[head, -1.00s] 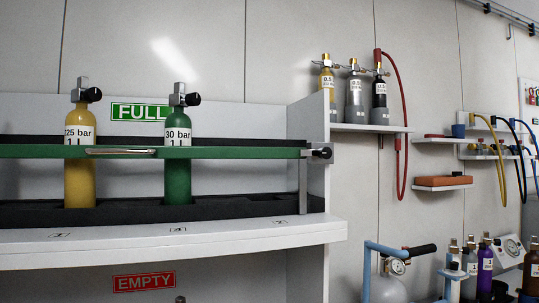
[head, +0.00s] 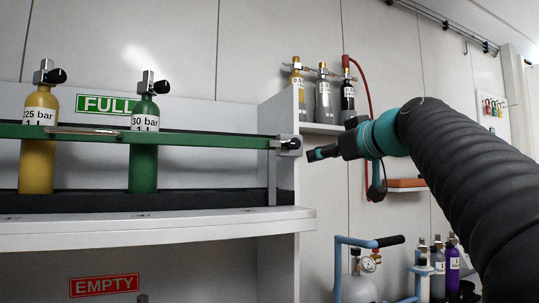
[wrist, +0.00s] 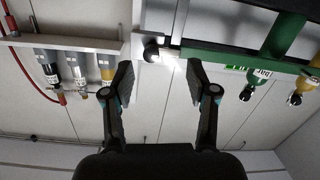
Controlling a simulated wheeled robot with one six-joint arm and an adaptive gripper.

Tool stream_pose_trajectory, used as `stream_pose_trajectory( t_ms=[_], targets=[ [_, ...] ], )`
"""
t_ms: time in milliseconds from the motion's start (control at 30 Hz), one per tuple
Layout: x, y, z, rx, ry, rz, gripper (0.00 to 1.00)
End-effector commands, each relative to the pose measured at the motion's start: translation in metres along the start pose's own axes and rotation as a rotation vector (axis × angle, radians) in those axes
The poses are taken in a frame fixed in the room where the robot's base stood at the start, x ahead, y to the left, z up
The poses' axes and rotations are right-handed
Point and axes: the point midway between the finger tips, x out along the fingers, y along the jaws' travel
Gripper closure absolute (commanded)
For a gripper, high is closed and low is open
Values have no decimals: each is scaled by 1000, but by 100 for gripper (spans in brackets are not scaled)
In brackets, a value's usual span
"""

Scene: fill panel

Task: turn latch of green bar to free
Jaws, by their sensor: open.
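The green bar (head: 200,138) runs level across the front of a yellow cylinder (head: 38,150) and a green cylinder (head: 143,155). Its latch, a black knob on a pale metal mount (head: 291,144), is at the bar's right end by the shelf's side panel. My gripper (head: 315,153) is just right of the latch, apart from it. The wrist view is upside down; there the dark latch knob (wrist: 152,50) lies ahead between the spread fingers of my empty, open gripper (wrist: 158,78). The bar (wrist: 235,58) extends to the right there. The latch's exact turn is hard to tell.
The white side panel (head: 283,110) stands behind the latch. A wall shelf with several small cylinders (head: 323,100) and a red hose (head: 365,80) is behind my arm. A blue-framed trolley (head: 338,265) stands below right. The space before the bar is clear.

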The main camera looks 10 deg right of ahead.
Motion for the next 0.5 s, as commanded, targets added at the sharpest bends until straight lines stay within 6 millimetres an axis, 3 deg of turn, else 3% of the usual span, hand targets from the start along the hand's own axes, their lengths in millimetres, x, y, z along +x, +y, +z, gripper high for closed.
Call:
stream_pose_trajectory(
  t_ms=[100, 267, 500],
  targets=[
    [-1, 14, -20, -52, 67, 8, 42],
    [1, 19, -32, -79, 100, 9, 42],
    [33, 18, -37, -79, 99, 6, 42]
  ],
)
